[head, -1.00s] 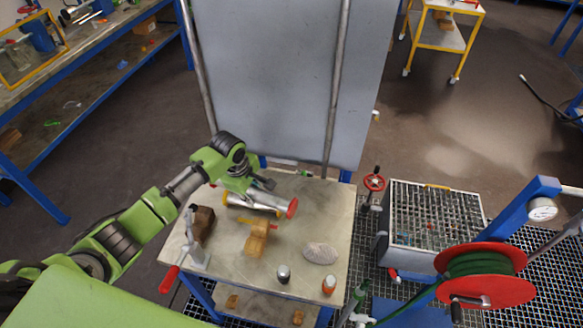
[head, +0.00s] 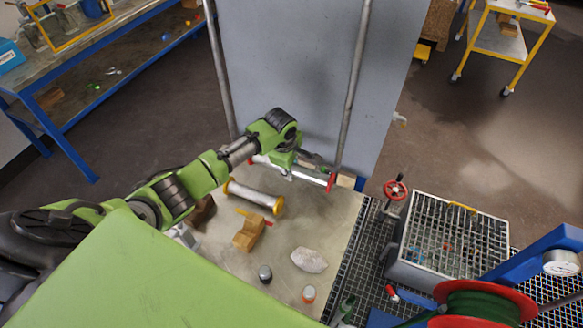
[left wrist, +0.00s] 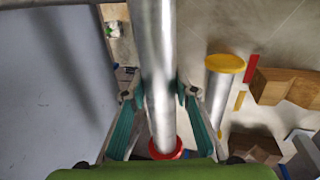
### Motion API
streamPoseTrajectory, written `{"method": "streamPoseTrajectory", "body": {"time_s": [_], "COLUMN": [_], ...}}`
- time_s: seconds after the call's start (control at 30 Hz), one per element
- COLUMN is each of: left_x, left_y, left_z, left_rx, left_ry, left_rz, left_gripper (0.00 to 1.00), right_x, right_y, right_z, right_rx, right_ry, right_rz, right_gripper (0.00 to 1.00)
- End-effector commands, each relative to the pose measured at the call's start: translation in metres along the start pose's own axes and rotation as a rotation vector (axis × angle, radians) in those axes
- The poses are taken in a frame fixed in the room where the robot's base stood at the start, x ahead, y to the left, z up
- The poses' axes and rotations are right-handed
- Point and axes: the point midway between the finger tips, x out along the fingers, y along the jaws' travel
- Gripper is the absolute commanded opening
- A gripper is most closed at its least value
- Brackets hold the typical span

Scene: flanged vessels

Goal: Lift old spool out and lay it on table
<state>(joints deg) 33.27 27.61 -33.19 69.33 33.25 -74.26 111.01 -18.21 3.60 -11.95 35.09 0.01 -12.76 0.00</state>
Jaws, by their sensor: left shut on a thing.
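My left gripper (head: 292,168) is shut around the middle of a silver spool with red end flanges (head: 315,178). The spool is held roughly level near the back edge of the table (head: 325,222), by the grey panel. The left wrist view shows the silver tube (left wrist: 157,70) between the two fingers, with a red flange at its lower end. A second silver spool with yellow flanges (head: 253,195) lies on the table, nearer than the held one and apart from it. My right gripper is not in view.
A wooden block (head: 248,234), a pale rag (head: 309,260) and two small containers stand on the nearer table. A tall grey panel (head: 300,70) rises behind. A grated box (head: 450,240) and a red hose reel (head: 480,305) are at right. The table's right part is clear.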

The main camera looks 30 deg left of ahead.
Motion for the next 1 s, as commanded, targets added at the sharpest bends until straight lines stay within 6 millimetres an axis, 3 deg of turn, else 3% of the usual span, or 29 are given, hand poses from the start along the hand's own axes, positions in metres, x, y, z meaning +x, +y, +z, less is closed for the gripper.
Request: {"method": "streamPoseTrajectory", "body": {"time_s": [0.13, 0.4, 1.0], "left_x": [-0.006, 0.025, 0.071], "left_y": [0.003, -0.005, -0.017], "left_z": [0.002, 0.002, 0.002], "left_rx": [-0.002, 0.0, -0.001], "left_ry": [-0.002, -0.001, -0.002], "left_rz": [0.004, 0.003, 0.005], "left_gripper": [0.0, 0.0, 0.0], "right_x": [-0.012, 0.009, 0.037], "right_y": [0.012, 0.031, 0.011], "right_z": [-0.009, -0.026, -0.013], "right_rx": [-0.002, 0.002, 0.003], "right_ry": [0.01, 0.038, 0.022], "right_rz": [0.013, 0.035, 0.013], "right_gripper": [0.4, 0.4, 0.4]}}
